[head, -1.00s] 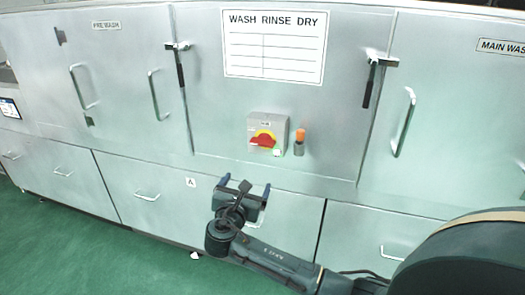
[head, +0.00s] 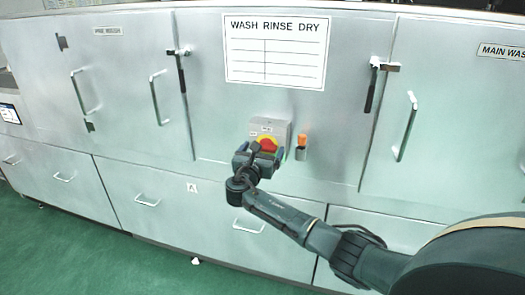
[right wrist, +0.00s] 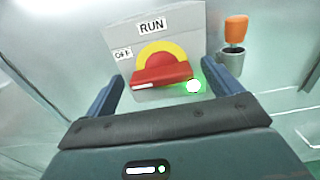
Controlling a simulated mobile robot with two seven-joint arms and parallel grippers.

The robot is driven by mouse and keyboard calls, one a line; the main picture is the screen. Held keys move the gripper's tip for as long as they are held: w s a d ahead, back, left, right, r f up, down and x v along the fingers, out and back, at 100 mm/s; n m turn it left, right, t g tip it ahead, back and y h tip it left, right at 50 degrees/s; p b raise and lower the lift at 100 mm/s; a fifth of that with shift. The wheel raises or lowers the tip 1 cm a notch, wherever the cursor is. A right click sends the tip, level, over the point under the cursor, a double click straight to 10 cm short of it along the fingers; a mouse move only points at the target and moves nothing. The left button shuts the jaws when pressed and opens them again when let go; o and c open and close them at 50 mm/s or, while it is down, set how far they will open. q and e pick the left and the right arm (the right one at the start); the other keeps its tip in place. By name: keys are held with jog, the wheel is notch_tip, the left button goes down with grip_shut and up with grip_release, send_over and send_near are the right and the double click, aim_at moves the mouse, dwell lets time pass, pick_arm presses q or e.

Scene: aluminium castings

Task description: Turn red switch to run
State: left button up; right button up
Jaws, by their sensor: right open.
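The red switch (head: 267,145) sits on a yellow disc on a grey box (head: 283,128) fixed to the washer's front panel. In the right wrist view the red switch (right wrist: 162,75) has its handle bar lying nearly level, with a white mark at its left end, on the side of the OFF label (right wrist: 123,54). The RUN label (right wrist: 152,26) is above the disc. A green light glows at the box's lower right. My right gripper (head: 262,150) is open in front of the switch; its two blue fingers (right wrist: 162,90) stand left and right of the handle. My left gripper is not in view.
An orange-topped item (right wrist: 236,30) sits in a grey cup (right wrist: 230,62) just right of the box. Door handles (head: 405,125) and latches (head: 372,85) stick out on both sides. The green floor (head: 60,240) at front left is clear.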

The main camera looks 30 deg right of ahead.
jog(key=shift+w+d, duration=0.1)
jog(key=shift+d, duration=0.1)
jog(key=c, duration=1)
